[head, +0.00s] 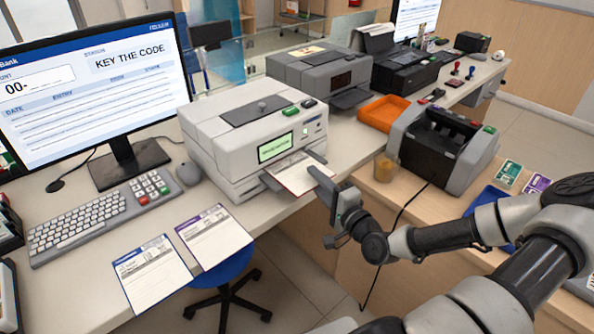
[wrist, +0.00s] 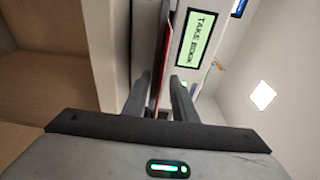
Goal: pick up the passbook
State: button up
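The passbook (head: 297,173) is an open white booklet with a dark red edge. It sticks out of the front slot of the white passbook printer (head: 232,145), whose green screen reads "TAKE BOOK" in the wrist view (wrist: 197,38). My gripper (head: 319,178) is at the passbook's right front edge. In the wrist view the passbook (wrist: 161,55) shows edge-on as a thin red and white strip between my two fingers (wrist: 160,92). The fingers stand apart, one on each side of it, with a gap visible. Contact with the passbook cannot be made out.
Two printed slips (head: 152,272) (head: 213,236) lie at the counter's front edge, beside a keyboard (head: 98,215) and monitor (head: 92,90). A banknote counter (head: 440,150), orange tray (head: 384,113) and amber cup (head: 385,168) stand right of my gripper. A blue stool (head: 226,268) is below.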

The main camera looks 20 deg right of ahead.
grip_shut()
jog(key=shift+r, duration=0.15)
